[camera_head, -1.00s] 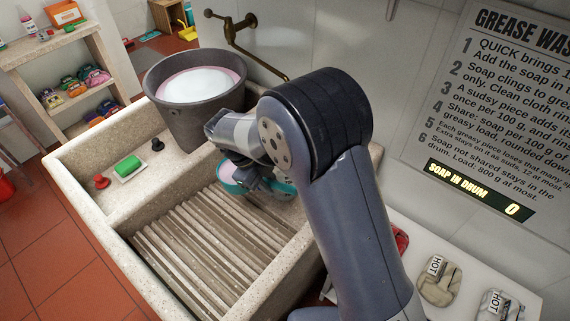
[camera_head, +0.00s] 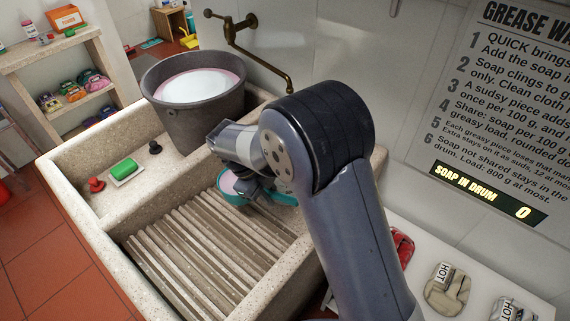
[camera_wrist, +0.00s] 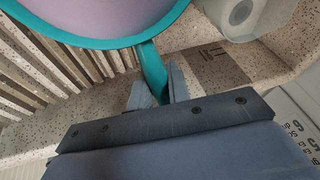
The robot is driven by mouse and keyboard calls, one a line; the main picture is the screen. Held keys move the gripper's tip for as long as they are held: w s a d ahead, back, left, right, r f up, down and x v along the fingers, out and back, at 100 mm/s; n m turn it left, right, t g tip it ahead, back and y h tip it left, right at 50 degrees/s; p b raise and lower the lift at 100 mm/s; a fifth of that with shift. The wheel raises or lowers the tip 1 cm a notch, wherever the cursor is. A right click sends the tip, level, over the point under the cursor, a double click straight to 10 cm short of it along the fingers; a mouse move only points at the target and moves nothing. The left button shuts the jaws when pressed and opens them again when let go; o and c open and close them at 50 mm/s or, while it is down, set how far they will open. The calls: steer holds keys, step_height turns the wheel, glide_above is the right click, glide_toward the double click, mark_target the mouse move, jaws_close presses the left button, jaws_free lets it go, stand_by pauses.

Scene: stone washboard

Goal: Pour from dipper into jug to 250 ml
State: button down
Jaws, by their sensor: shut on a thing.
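The dipper is a teal cup (camera_head: 230,189) holding pinkish liquid, over the upper end of the stone washboard in the head view. My gripper (camera_head: 259,188) is shut on its handle. In the wrist view my fingers (camera_wrist: 158,86) pinch the teal handle (camera_wrist: 151,66), and the dipper's teal rim (camera_wrist: 110,43) and pink contents show at the upper left. A pale, hollow cylindrical vessel (camera_wrist: 246,22), perhaps the jug, stands to the right of the dipper in the wrist view, apart from it. Its level marks cannot be read. In the head view my arm probably hides it.
A grey bucket (camera_head: 179,120) of whitish liquid stands at the basin's back corner below a brass tap (camera_head: 238,28). Green soap (camera_head: 124,169) and red and black knobs sit on the left ledge. Bundles labelled HOT (camera_head: 443,290) lie at the right. The ribbed washboard (camera_head: 190,255) is clear.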

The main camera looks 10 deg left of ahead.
steer(key=shift+w+d+r+g+y+p, duration=0.2)
steer(key=shift+d+r+y+p, duration=0.05)
steer(key=shift+r+p, duration=0.3)
steer(key=shift+w+d+r+g+y+p, duration=0.2)
steer(key=shift+r+y+p, duration=0.1)
steer(key=shift+r+p, duration=0.25)
steer(key=shift+w+d+r+g+y+p, duration=0.2)
steer(key=shift+d+r+y+p, duration=0.05)
steer(key=shift+r+p, duration=0.3)
steer(key=shift+w+d+f+n+g+y+p, duration=0.1)
steer(key=shift+w+d+n+g+y+p, duration=0.25)
steer(key=shift+w+d+g+y, duration=0.45)
stand_by(1.0)
steer(key=shift+w+d+g+y, duration=0.3)
steer(key=shift+d+g+y, duration=0.1)
steer(key=shift+d+y, duration=0.15)
steer(key=shift+w+d+g+y, duration=0.3)
steer(key=shift+d+g+y, duration=0.1)
steer(key=shift+y, duration=0.25)
stand_by(1.4)
steer(key=shift+w+d+g+y+b, duration=0.3)
steer(key=shift+g+y+b, duration=0.2)
steer(key=shift+y+b, duration=0.2)
stand_by(1.3)
